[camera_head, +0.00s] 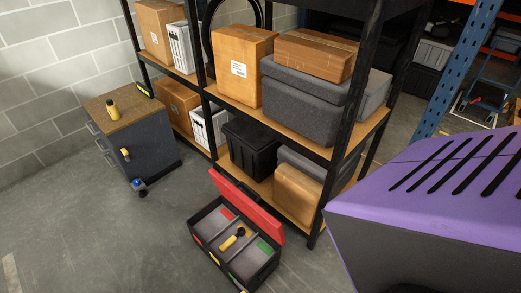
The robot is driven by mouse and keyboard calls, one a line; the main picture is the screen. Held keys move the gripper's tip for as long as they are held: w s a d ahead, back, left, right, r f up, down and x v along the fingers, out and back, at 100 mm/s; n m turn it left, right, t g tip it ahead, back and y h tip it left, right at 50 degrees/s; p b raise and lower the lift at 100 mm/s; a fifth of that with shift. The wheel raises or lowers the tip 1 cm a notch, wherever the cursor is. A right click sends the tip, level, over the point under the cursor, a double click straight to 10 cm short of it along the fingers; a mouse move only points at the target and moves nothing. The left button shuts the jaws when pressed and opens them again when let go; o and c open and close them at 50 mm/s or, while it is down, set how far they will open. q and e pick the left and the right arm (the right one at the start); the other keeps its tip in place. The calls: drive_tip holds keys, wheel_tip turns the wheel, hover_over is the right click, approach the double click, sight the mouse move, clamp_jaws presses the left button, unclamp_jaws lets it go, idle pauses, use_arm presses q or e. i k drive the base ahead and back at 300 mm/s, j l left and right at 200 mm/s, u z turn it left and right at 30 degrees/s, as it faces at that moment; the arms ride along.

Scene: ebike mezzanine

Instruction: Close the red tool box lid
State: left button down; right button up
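The red tool box (200,229) stands on the floor at the lower middle, in front of the shelving. Its red lid (247,203) is open and tilted up along the back edge, toward the shelf. The box body is black with compartments inside. A yellow-handled tool (231,240) lies in it, with red and green patches near the compartments. Neither of my grippers shows in the head view.
A black shelving rack (208,120) with cardboard boxes and grey bins stands close behind the tool box. A dark cabinet (150,150) stands at the left. A large purple and dark object (430,200) fills the right side. Grey floor is clear left of the tool box.

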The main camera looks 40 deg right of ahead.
sight(271, 226)
drive_tip(key=k+l, duration=0.1)
drive_tip(key=l, duration=0.45)
drive_tip(key=k+l+u, duration=0.1)
drive_tip(key=l, duration=0.4)
drive_tip(key=i+l, duration=0.1)
drive_tip(key=l, duration=1)
drive_tip(key=k+l, duration=0.1)
drive_tip(key=l, duration=0.3)
drive_tip(key=l+u, duration=0.1)
drive_tip(key=l, duration=0.3)
drive_tip(key=i+j+z, duration=0.1)
drive_tip(key=i+j, duration=0.45)
drive_tip(key=j, duration=0.15)
